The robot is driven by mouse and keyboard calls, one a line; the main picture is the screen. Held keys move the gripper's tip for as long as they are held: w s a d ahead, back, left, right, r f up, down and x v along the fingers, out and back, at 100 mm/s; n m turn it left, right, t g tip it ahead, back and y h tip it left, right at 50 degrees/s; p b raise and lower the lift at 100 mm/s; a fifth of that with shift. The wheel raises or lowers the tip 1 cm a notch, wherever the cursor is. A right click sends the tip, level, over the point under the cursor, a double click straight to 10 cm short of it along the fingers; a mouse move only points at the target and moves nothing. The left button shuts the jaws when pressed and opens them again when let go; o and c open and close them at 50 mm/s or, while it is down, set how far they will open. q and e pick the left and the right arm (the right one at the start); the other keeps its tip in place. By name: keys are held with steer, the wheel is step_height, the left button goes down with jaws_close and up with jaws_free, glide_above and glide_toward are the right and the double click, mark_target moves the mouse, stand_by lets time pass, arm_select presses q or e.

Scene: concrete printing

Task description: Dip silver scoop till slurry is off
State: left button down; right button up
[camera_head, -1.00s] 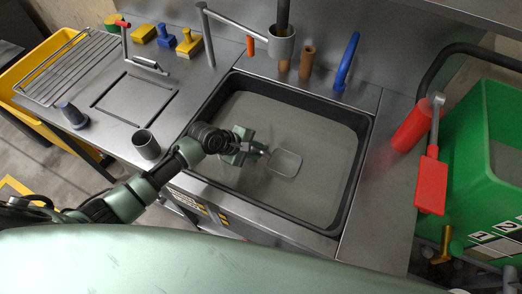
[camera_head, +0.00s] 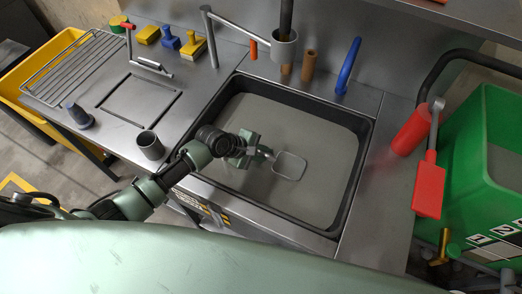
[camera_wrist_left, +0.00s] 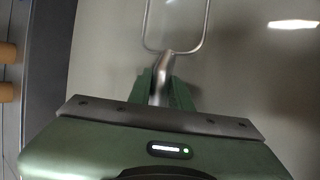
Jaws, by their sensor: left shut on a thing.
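The silver scoop (camera_head: 289,166) is over the grey-filled sink basin (camera_head: 236,193). My left gripper (camera_head: 264,153) is shut on its handle. In the left wrist view the handle (camera_wrist_left: 163,72) sits between my green fingers (camera_wrist_left: 160,90), and the scoop's rim (camera_wrist_left: 205,28) shows at the top. The inside of the scoop looks the same grey as the liquid around it, so I cannot tell whether slurry clings to it or how deep it sits. My right gripper is not in view.
A blue curved handle (camera_head: 347,66) and brown cylinders (camera_head: 308,64) stand behind the basin. A red tool (camera_head: 430,185) and a green bin (camera_head: 480,165) are at the right. The basin's dark rim (camera_head: 352,185) surrounds the scoop.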

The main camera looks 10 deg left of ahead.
arm_select(q)
steer(key=shift+a, duration=0.15)
steer(key=shift+w+a, duration=0.2)
steer(key=shift+a, duration=0.65)
steer(key=shift+d, duration=0.1)
steer(key=shift+s+d+p, duration=0.2)
steer(key=shift+d+p, duration=0.6)
steer(key=shift+d, duration=0.15)
steer(key=shift+a, duration=0.1)
steer(key=shift+w+a, duration=0.2)
steer(key=shift+a, duration=0.75)
steer(key=shift+d, duration=0.15)
